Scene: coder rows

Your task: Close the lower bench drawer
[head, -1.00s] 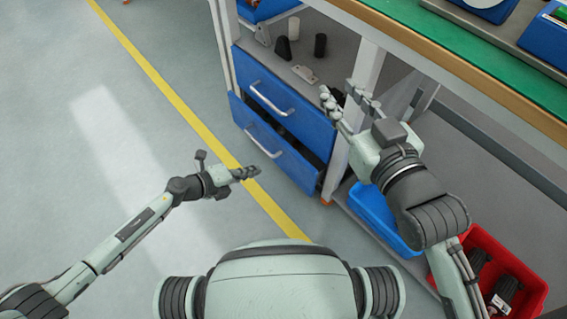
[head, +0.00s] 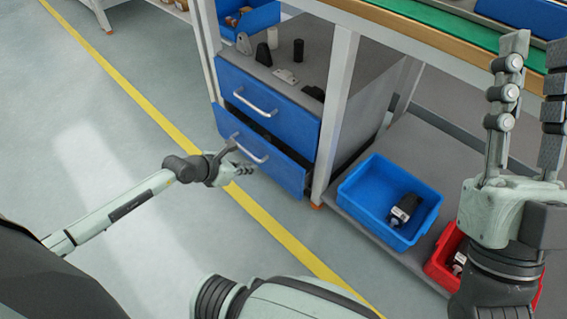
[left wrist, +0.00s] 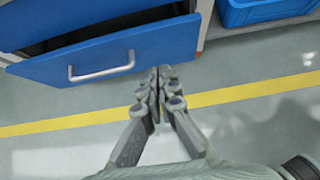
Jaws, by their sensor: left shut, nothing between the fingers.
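The lower bench drawer (head: 277,166) is blue with a silver bar handle and stands pulled out below the upper drawer (head: 262,104). In the left wrist view the lower drawer (left wrist: 160,45) shows its front and handle, with a dark gap behind the front. My left gripper (head: 243,168) is shut and empty, in front of the drawer near the handle. In the left wrist view its fingertips (left wrist: 160,72) overlap the lower edge of the drawer front, right of the handle; contact cannot be told. My right gripper (head: 533,45) is open and empty at the right, fingers up.
A blue bin (head: 355,205) holding a dark part and a red bin (head: 440,263) stand on the low shelf (head: 400,150) right of the drawers. A bench leg (head: 333,115) stands beside the drawers. The floor left of the yellow line (head: 150,105) is clear.

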